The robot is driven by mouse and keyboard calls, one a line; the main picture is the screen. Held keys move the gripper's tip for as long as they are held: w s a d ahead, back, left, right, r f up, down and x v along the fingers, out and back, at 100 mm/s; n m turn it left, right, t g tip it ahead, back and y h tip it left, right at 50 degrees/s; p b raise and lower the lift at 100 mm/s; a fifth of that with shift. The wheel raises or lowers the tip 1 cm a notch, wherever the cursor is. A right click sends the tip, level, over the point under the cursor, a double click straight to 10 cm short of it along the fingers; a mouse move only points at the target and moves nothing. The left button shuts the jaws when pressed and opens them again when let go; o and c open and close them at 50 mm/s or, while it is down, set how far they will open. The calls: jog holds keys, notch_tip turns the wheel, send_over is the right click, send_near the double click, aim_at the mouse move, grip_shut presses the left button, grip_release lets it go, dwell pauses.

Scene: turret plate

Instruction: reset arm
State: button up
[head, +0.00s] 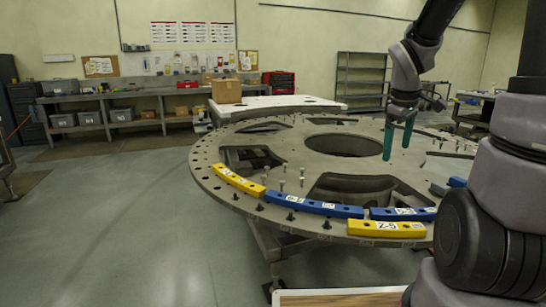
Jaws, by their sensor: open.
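My gripper (398,137) hangs from my arm over the right part of the round grey turret plate (215,182). Its two green fingers point down and stand apart, with nothing between them. A yellow curved block (238,181) lies along the plate's left front rim. A long blue block (312,205) follows it along the rim. Another blue block (415,214) lies to the right, behind a yellow block labelled Z-5 (388,230) at the front rim. A further blue piece (456,182) is partly hidden by my arm.
Several upright pins stand on the plate, which has large cut-outs and a central hole (344,145). A white table with a cardboard box (227,91) stands behind. A workbench (125,97) lines the back wall. The floor at left (120,215) is clear. A board edge (335,297) shows at the bottom.

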jog(key=s+a+r+m+t+y, duration=0.1)
jog(key=s+a+r+m+t, duration=0.1)
jog(key=s+a+r+m, duration=0.2)
jog(key=s+a+r+m+t+y, duration=0.2)
jog(key=s+a+r+m, duration=0.2)
jog(key=s+r+m, duration=0.3)
notch_tip(320, 180, up, 2)
jog(key=s, duration=0.3)
jog(key=shift+a+r+t+y, duration=0.25)
jog(key=shift+a+t+y, duration=0.05)
